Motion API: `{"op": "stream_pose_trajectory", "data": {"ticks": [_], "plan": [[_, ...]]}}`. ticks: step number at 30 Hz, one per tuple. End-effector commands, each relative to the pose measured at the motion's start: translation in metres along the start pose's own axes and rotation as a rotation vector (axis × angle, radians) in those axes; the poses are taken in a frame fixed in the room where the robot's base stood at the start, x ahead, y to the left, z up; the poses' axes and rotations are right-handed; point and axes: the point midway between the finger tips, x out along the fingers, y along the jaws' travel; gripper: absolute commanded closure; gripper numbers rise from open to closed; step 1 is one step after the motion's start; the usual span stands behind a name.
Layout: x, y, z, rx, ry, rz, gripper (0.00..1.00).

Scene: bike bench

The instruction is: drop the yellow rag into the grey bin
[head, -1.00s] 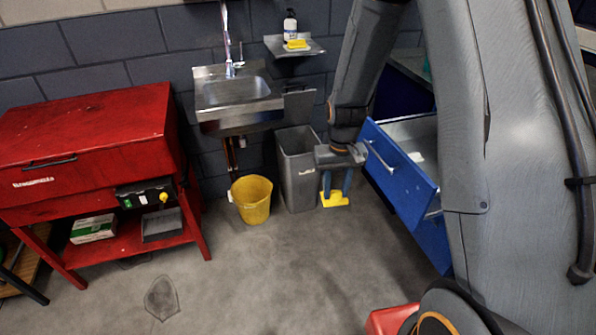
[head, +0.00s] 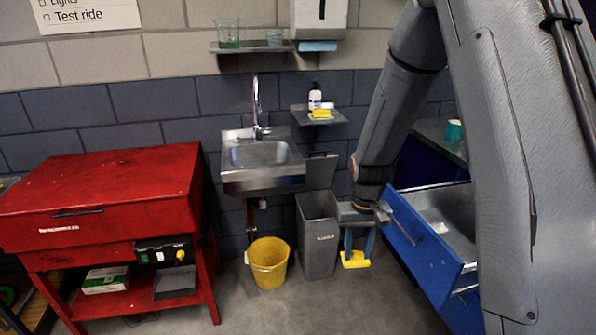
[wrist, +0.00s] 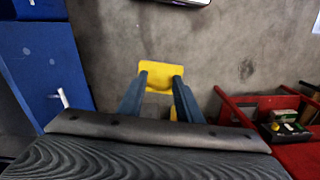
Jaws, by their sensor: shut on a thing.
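My gripper (head: 359,254) is shut on the yellow rag (head: 354,261), pointing down, in the head view. The rag hangs at the tips of the blue fingers. In the wrist view the rag (wrist: 161,72) shows between and beyond the fingertips (wrist: 163,72). The grey bin (head: 319,250) is a tall open box standing on the floor below the sink, just left of my gripper in the head view. Its lid stands raised behind it. The rag appears beside the bin, not over its opening. The bin's inside is mostly hidden, and I cannot make the bin out in the wrist view.
A yellow bucket (head: 268,265) stands left of the bin. A sink (head: 262,160) and a small shelf with a bottle and yellow sponge (head: 321,113) are on the wall above. An open blue drawer (head: 425,236) is close on the right. A red cabinet (head: 100,195) stands left.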

Motion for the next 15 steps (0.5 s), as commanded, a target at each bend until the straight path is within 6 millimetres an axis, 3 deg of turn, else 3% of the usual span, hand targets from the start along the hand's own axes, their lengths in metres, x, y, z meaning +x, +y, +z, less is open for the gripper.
{"op": "stream_pose_trajectory", "data": {"ticks": [1, 6, 10, 15], "plan": [[0.018, 0.0, 0.005, 0.0, -0.007, 0.0, 0.93], [0.059, 0.0, 0.016, 0.0, -0.005, 0.0, 0.93], [0.073, 0.0, 0.02, 0.0, -0.002, 0.0, 0.93], [0.075, 0.0, 0.02, 0.0, 0.001, 0.0, 0.93]]}}
